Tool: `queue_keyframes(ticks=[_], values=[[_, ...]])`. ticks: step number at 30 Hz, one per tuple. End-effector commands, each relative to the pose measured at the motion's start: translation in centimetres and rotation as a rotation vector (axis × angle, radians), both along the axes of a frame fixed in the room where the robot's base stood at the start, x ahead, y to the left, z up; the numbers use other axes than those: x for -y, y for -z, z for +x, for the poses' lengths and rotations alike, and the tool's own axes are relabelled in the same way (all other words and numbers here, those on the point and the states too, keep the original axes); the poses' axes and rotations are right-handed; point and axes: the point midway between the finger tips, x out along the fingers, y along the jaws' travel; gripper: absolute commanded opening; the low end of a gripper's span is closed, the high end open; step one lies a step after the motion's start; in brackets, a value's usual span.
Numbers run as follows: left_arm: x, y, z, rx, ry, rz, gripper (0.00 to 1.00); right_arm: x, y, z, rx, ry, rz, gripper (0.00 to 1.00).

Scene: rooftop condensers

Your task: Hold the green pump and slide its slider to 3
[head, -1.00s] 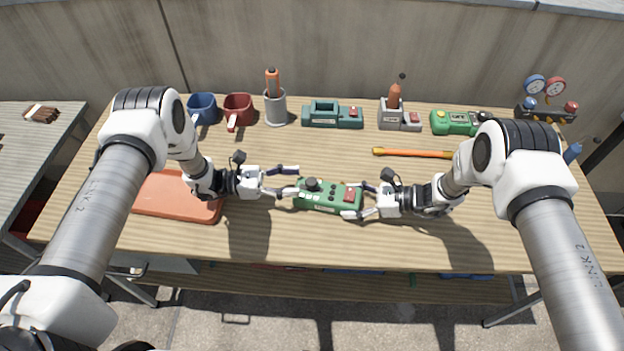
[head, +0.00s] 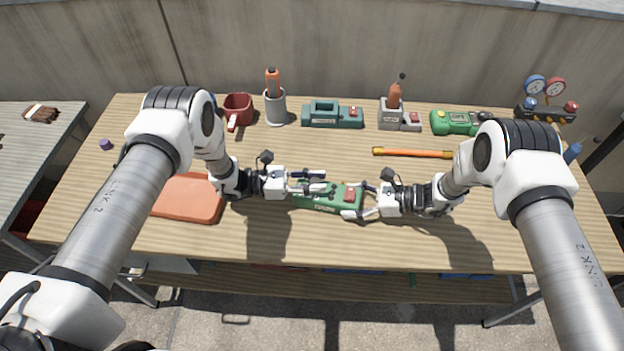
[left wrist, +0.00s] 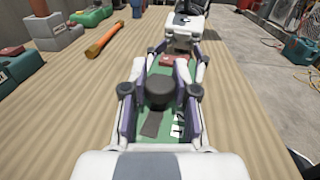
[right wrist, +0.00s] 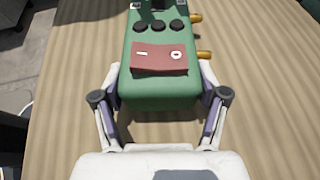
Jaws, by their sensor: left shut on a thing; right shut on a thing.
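The green pump (head: 335,203) lies on the wooden table in front of me, with a red rocker switch on its right end. My right gripper (head: 362,202) is shut on the pump's right end; the right wrist view shows its fingers on both sides of the green body (right wrist: 160,90). My left gripper (head: 316,183) is over the pump's left part. In the left wrist view its fingers close on the black slider knob (left wrist: 159,92), with a dark slot in front of it.
An orange tray (head: 188,200) lies left of the pump, under my left arm. An orange-yellow bar (head: 412,153) lies behind.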

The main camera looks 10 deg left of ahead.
Motion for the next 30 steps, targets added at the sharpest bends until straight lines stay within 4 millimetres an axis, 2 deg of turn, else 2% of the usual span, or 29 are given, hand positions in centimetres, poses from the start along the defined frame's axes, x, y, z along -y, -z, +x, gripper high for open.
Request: queue_keyframes(ticks=[3,10,11,12,13,23,26,30], values=[[1.2,0.0,0.0,0.002,0.0,0.0,0.0,0.0,0.0,-0.1,0.0,-0.002,0.0,0.08],[1.2,0.0,0.0,0.002,0.0,0.0,0.0,-0.1,0.0,-0.1,0.0,-0.003,0.0,0.08],[1.2,0.0,0.0,0.002,0.0,0.0,0.39,-0.1,0.0,-0.1,0.0,-0.003,0.0,0.08],[1.2,0.0,0.0,0.002,0.0,0.0,0.53,-0.1,0.0,-0.1,-0.001,-0.004,0.0,0.08],[1.2,0.0,0.0,0.001,0.0,0.0,0.55,-0.1,0.0,-0.1,0.0,-0.003,0.001,0.08],[0.9,0.0,-0.1,0.001,0.0,0.001,0.55,-0.1,0.0,-0.1,-0.001,-0.002,0.0,0.08],[-0.4,0.0,-0.3,0.0,-0.004,0.001,0.55,0.0,0.0,-0.1,-0.001,-0.002,0.0,0.08],[-3.6,0.0,-0.9,0.0,-0.006,0.0,0.55,0.0,0.0,0.0,0.0,-0.001,0.0,0.08]])
